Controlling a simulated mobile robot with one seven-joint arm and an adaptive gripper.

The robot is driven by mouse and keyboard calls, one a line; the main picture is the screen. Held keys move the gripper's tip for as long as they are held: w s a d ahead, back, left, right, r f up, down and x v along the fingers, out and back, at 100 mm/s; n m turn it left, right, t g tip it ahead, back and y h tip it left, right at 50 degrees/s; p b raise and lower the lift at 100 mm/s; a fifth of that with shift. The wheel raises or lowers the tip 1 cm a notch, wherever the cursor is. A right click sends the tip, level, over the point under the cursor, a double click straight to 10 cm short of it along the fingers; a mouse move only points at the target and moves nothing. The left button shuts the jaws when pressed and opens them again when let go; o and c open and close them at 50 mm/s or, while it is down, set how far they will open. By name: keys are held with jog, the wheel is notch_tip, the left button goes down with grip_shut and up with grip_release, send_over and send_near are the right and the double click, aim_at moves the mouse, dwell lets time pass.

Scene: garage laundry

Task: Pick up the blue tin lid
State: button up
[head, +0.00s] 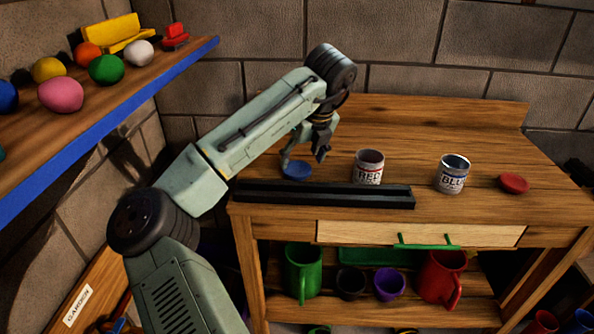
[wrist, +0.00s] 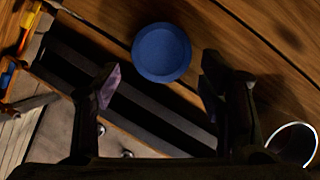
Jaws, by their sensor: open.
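The blue tin lid (head: 297,170) is a small round blue disc lying flat on the wooden workbench, at its left, just behind a black bar. In the wrist view the blue lid (wrist: 161,52) lies at the upper middle, beyond and between the fingertips. My gripper (head: 305,158) is open and points down above the lid. In the wrist view my gripper (wrist: 158,85) has its two fingers wide apart with nothing between them. I cannot tell the exact height of the fingers over the lid.
A black bar (head: 325,194) runs along the bench's front left edge. Tins marked RED (head: 369,167) and BLUE (head: 452,174) and a red lid (head: 513,183) stand to the right. A blue-edged shelf (head: 130,98) with several balls is at upper left. The back of the bench is clear.

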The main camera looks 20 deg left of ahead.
aim_at(297, 168)
jog(key=x, duration=0.4)
jog(key=shift+w+a+f+p, duration=0.15)
jog(key=shift+w+f+p, duration=0.1)
jog(key=shift+f+p, duration=0.15)
jog(key=shift+r, duration=0.1)
jog(key=shift+c, duration=0.6)
jog(key=c, duration=0.3)
jog(key=shift+c, duration=0.2)
